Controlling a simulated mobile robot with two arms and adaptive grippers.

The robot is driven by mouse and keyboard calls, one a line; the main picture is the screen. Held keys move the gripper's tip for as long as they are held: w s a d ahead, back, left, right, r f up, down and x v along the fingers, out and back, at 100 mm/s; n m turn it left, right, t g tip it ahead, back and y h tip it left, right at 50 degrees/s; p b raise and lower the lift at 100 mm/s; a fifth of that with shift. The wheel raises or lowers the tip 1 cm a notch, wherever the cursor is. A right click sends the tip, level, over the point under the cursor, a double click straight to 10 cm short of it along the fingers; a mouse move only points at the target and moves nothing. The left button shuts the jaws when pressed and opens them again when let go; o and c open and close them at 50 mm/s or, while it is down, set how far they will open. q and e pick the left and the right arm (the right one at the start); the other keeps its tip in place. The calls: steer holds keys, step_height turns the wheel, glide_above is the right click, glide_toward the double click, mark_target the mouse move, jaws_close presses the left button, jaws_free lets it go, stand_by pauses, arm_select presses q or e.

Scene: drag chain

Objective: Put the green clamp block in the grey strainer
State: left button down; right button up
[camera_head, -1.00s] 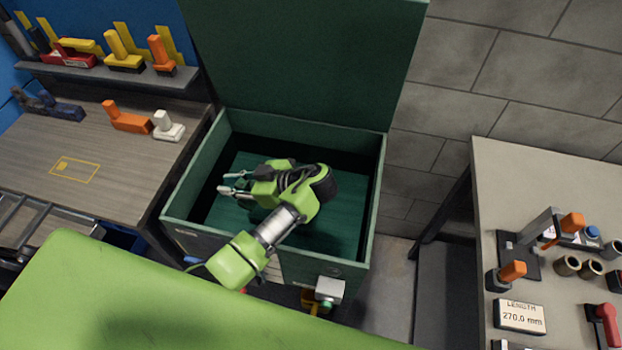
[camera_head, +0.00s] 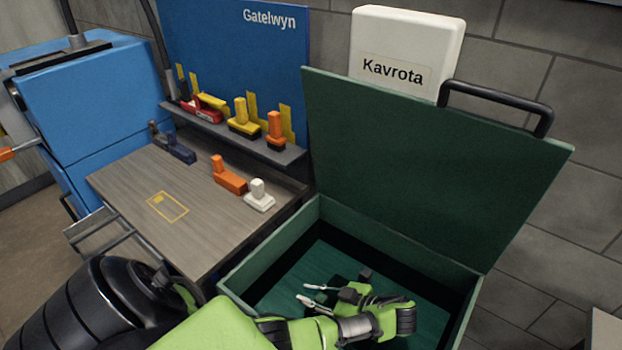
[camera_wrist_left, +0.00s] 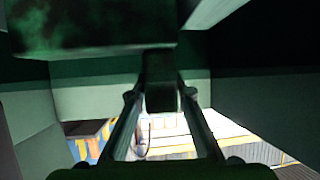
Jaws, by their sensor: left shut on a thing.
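My left gripper (camera_head: 312,293) is low inside the open green chest (camera_head: 262,255), its pale fingers pointing left. In the left wrist view the fingers (camera_wrist_left: 160,115) close on a dark block (camera_wrist_left: 161,82). It looks dark green in the shade and fits the green clamp block, though its full shape is hidden. In the head view I cannot make the block out between the fingertips. The grey strainer cannot be made out in any view. My right gripper is not in view.
The chest's lid (camera_head: 420,170) stands open with a black handle (camera_head: 495,98). Left of it is a wooden bench (camera_head: 140,195) with an orange block (camera_head: 229,175) and a white block (camera_head: 259,196). Several coloured blocks stand on the shelf (camera_head: 215,125). Chest walls surround my gripper.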

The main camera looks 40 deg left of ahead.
arm_select(q)
steer(key=shift+f, duration=0.85)
steer(key=shift+f+b, duration=0.3)
steer(key=c, duration=1.8)
jaws_free()
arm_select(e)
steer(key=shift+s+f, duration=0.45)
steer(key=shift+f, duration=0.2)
arm_select(q)
steer(key=shift+d, duration=0.15)
steer(key=p+v, duration=0.3)
steer(key=v, duration=0.8)
steer(key=shift+w+d+r, duration=0.1)
steer(key=shift+d+r, duration=0.05)
steer(key=shift+d, duration=0.2)
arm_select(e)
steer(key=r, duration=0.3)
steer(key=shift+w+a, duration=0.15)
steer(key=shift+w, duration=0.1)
arm_select(q)
steer(key=shift+a, duration=0.1)
